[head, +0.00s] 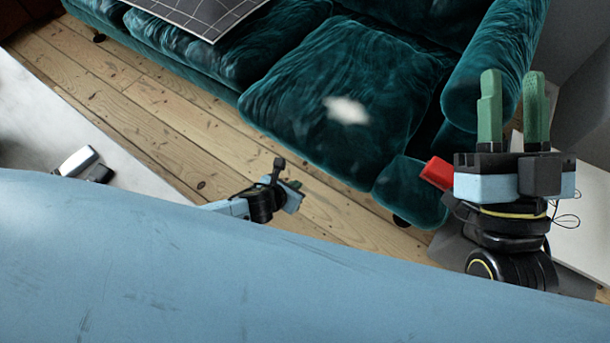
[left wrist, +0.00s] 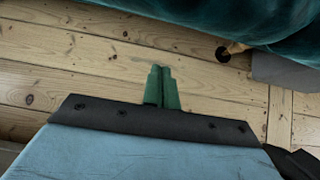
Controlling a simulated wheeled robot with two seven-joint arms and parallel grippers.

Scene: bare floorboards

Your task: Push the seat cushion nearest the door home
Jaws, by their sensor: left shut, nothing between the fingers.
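The teal velvet sofa's right-hand seat cushion (head: 310,85) shows in the head view, with a pale blurred patch on top. Its front reaches out over the floor, and a dark gap lies between it and the sofa's right arm (head: 490,65). No door is in view. My left gripper (head: 297,187) is shut and empty, low over the floor in front of the cushion and apart from it. In the left wrist view its green fingers (left wrist: 162,85) are together above floorboards. My right gripper (head: 512,100) is open and empty, fingers up, in front of the sofa's right arm.
A dark gridded panel (head: 200,15) lies on the sofa's left part. A white surface (head: 70,120) with a small white-and-black object (head: 80,162) is at left. Another white surface (head: 580,235) is at right, behind my right arm. Bare floorboards (head: 150,95) run along the sofa front.

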